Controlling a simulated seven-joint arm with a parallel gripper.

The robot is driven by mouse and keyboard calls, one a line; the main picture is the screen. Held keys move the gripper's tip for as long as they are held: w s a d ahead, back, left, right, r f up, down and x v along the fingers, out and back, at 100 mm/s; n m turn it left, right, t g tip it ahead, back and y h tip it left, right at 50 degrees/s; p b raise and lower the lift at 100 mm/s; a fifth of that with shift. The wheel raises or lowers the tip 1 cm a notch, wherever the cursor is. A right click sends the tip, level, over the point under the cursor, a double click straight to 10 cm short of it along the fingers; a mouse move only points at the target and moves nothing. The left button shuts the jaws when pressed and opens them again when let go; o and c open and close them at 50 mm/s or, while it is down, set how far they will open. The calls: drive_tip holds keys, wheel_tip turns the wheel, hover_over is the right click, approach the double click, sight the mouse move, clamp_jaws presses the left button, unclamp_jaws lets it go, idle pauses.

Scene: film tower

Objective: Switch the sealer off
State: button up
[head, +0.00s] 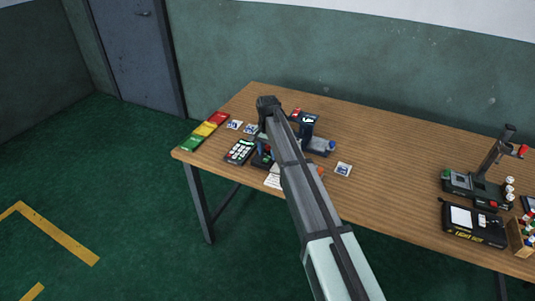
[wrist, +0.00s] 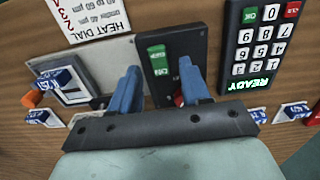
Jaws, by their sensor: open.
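My gripper (wrist: 159,66) is open, with its two blue fingers apart over a dark switch box (wrist: 172,38) in the wrist view. The box has a green button (wrist: 157,52), a green ON marking (wrist: 186,70) and a red part mostly hidden behind the right finger. Nothing is seen between the fingers. I cannot tell whether the fingertips touch the box. In the head view, my gripper (head: 262,145) points down at the table, and the arm hides part of the dark and blue device (head: 308,123) beside it. I cannot tell which part is the sealer's body.
A keypad (wrist: 262,45) reading READY lies right of the box; it also shows in the head view (head: 240,151). A HEAT DIAL card (wrist: 95,15) lies left. Red, yellow and green trays (head: 205,130) line the table's left edge. A press (head: 480,185) stands right; mid-table is clear.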

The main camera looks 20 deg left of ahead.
drive_tip(key=shift+f, duration=0.55)
drive_tip(key=shift+c, duration=0.3)
clamp_jaws()
